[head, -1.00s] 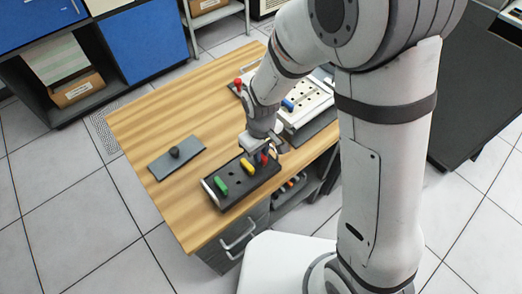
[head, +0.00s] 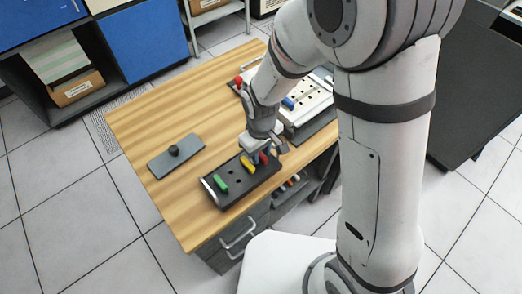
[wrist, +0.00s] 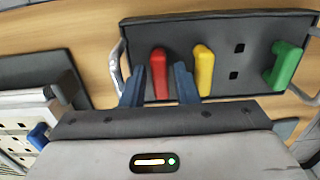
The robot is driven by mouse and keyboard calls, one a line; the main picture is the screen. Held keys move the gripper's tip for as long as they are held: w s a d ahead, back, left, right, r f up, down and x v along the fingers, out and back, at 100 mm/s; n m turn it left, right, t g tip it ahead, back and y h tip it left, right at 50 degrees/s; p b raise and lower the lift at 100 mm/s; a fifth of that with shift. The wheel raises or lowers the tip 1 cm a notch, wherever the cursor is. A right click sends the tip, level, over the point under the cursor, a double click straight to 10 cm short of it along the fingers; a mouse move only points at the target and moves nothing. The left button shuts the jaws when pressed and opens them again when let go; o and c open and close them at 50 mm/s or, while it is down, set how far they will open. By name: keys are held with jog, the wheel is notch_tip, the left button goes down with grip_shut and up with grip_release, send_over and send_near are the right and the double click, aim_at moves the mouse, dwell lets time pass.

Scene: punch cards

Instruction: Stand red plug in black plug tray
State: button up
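The black plug tray (head: 228,199) lies near the front edge of the wooden table and also shows in the wrist view (wrist: 220,25). The red plug (wrist: 158,70) stands in the tray at the end nearest the white panel; it is partly hidden by my gripper in the head view (head: 264,158). A yellow plug (wrist: 203,70) stands beside it and a green plug (wrist: 285,64) is at the far end. My gripper (wrist: 160,85) is open, its two blue-grey fingers on either side of the red plug with visible gaps. The plug's lower end is hidden behind the gripper body.
A white panel with holes (head: 312,108) holds a blue plug (head: 288,103). A red knob (head: 238,80) is at the back. A dark plate with a black knob (head: 175,151) lies to the left.

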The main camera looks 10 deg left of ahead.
aim_at(261, 154)
jog(key=shift+o, duration=1.2)
notch_tip(261, 154, up, 8)
jog(key=shift+f, duration=0.1)
